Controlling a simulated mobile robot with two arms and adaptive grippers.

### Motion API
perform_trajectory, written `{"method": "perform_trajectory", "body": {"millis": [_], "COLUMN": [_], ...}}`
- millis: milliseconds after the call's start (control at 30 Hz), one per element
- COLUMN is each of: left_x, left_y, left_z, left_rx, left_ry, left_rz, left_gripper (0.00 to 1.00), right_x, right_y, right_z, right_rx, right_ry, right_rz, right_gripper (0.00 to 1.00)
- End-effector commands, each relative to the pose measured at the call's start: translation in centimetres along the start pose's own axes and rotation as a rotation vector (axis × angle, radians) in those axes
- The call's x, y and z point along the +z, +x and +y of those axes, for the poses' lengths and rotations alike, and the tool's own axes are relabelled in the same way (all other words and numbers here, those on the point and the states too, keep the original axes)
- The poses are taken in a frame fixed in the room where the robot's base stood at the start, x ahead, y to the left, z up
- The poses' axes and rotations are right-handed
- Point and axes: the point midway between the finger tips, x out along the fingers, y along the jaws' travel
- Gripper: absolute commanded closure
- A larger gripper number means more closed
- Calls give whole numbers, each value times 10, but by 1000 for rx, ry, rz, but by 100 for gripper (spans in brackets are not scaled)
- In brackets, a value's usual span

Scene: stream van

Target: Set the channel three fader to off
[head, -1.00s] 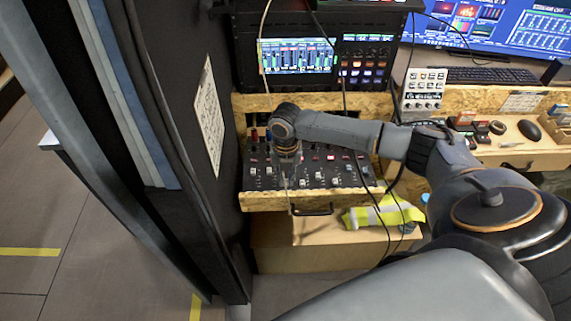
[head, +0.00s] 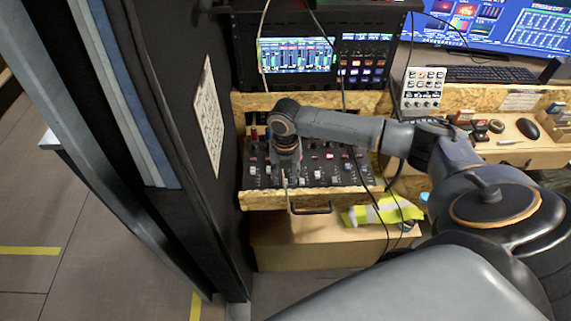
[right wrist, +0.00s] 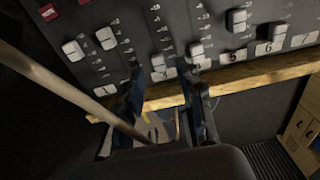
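The black mixer panel (head: 325,172) has a row of pale fader caps and sits in a wooden drawer below the rack. In the right wrist view, the channel three fader (right wrist: 158,62) is a whitish cap low on its scale, just above its number 3 label. My right gripper (right wrist: 159,82) is open and empty, its dark fingertips at the panel's near edge, either side of that fader in the picture. I cannot tell whether they touch it. In the head view my right gripper (head: 287,172) points down over the panel and hides some faders. My left gripper is not in view.
Neighbouring faders (right wrist: 198,50) stand close on either side. A pale cable (right wrist: 70,88) runs across the right wrist view to my gripper. The drawer's wooden front edge (right wrist: 240,78) lies below the faders. Dark cables (head: 352,130) hang before the panel. A dark wall (head: 180,130) stands left.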

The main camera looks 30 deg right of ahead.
Motion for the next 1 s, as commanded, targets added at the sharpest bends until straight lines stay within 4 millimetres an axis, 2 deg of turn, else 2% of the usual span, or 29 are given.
{"method": "perform_trajectory", "body": {"millis": [300,500,667,1000], "left_x": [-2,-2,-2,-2], "left_y": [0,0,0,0], "left_z": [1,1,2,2], "left_rx": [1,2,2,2], "left_ry": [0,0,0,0], "left_rz": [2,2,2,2], "left_gripper": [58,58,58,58], "right_x": [1,0,-1,-1], "right_y": [-68,-96,-104,-105], "right_z": [0,0,0,0], "right_rx": [3,2,0,0], "right_ry": [-1,0,0,0], "right_rz": [-4,-1,0,0], "right_gripper": [63,63,63,63]}}
